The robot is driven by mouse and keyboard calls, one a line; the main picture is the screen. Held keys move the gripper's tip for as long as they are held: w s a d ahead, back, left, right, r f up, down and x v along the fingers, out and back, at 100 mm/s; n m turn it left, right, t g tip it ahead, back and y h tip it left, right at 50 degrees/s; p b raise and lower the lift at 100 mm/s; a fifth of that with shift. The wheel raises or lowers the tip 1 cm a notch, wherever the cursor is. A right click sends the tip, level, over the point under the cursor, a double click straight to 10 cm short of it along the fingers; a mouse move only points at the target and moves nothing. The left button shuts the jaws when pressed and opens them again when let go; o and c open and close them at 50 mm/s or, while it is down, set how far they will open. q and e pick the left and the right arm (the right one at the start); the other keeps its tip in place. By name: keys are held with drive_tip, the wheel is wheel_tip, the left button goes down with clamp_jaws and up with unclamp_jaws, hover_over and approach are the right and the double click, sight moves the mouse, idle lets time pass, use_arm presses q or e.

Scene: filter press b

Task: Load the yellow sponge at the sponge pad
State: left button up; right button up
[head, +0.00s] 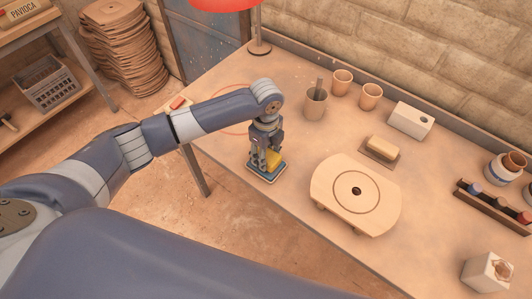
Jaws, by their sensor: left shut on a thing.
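My left gripper (265,158) points down near the front left edge of the table, its fingers shut on the yellow sponge (274,159). The fingers hide part of the sponge. Directly below is a small square blue pad with a pale rim (267,175), which looks like the sponge pad. I cannot tell whether the sponge touches it. My right gripper is not in view.
Cups (342,82), a white box (410,120) and a red lamp (215,3) stand further back. The table (300,138) is bare between them.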

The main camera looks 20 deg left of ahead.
use_arm(q)
drive_tip(key=shift+f, duration=0.3)
idle(0.5)
drive_tip(key=shift+f, duration=0.25)
idle(1.1)
drive_tip(key=shift+s, duration=0.1)
idle(0.9)
wheel_tip(320, 180, up, 7)
drive_tip(key=p, duration=0.8)
idle(0.3)
idle(0.5)
